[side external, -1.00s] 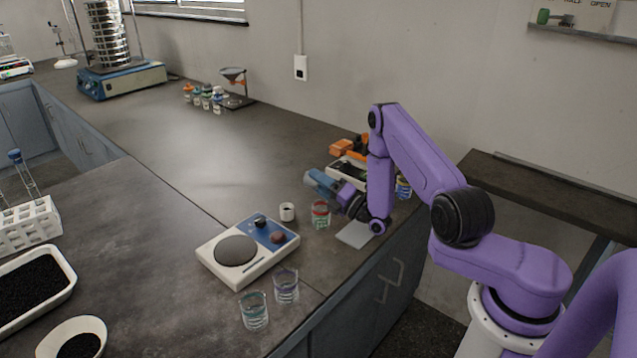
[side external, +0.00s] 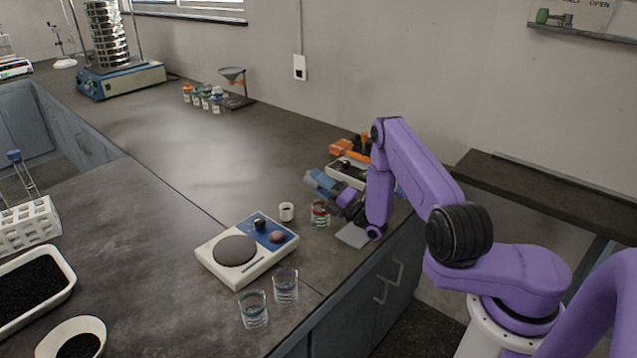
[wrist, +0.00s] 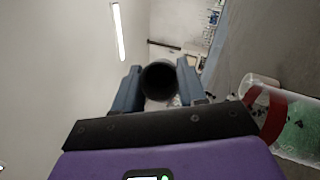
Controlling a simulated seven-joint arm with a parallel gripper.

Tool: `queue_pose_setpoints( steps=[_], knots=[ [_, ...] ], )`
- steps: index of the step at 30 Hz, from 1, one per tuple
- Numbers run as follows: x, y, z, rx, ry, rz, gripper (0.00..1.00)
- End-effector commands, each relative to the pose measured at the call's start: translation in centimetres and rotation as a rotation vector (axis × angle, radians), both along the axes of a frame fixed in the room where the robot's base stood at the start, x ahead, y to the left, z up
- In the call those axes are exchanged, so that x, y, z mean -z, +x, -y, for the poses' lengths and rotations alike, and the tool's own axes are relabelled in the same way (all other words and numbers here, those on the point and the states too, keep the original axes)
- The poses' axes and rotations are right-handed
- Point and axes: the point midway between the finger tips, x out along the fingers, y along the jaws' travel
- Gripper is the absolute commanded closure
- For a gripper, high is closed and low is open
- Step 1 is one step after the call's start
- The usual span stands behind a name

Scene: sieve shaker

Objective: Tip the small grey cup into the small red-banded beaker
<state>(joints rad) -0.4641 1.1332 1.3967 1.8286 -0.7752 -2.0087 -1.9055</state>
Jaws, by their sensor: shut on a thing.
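My gripper (wrist: 159,88) is shut on the small grey cup (wrist: 159,82), which shows in the wrist view as a dark round shape between two blue-grey fingers. In the side view my gripper (side external: 325,186) is turned sideways, just above and behind the small red-banded beaker (side external: 320,218); the cup is hard to make out there. The beaker stands on the bench and also shows at the right of the wrist view (wrist: 268,110), beside the fingers. It has a red band, a greenish part and dark specks. I cannot tell whether anything is left in the cup.
A balance (side external: 247,250) stands left of the beaker, with a small white cup (side external: 286,212) between. Two glass beakers (side external: 254,310) (side external: 285,286) stand in front. A pale flat pad (side external: 352,236) and orange-topped equipment (side external: 350,149) are close to my arm.

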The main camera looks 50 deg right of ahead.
Motion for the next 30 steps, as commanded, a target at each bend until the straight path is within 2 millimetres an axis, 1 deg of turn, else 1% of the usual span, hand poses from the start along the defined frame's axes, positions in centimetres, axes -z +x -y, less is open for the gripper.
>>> queue_pose_setpoints(
  steps=[14,17,24,30],
  knots=[
    [-0.09,0.05,0.00,0.000,-0.006,-0.012,0.88],
    [-0.41,0.16,-0.02,0.001,-0.036,-0.068,0.88],
    [-0.90,0.51,-0.23,0.000,-0.134,-0.255,0.88],
    [-0.81,0.55,-0.28,0.001,-0.161,-0.315,0.88]
  ],
)
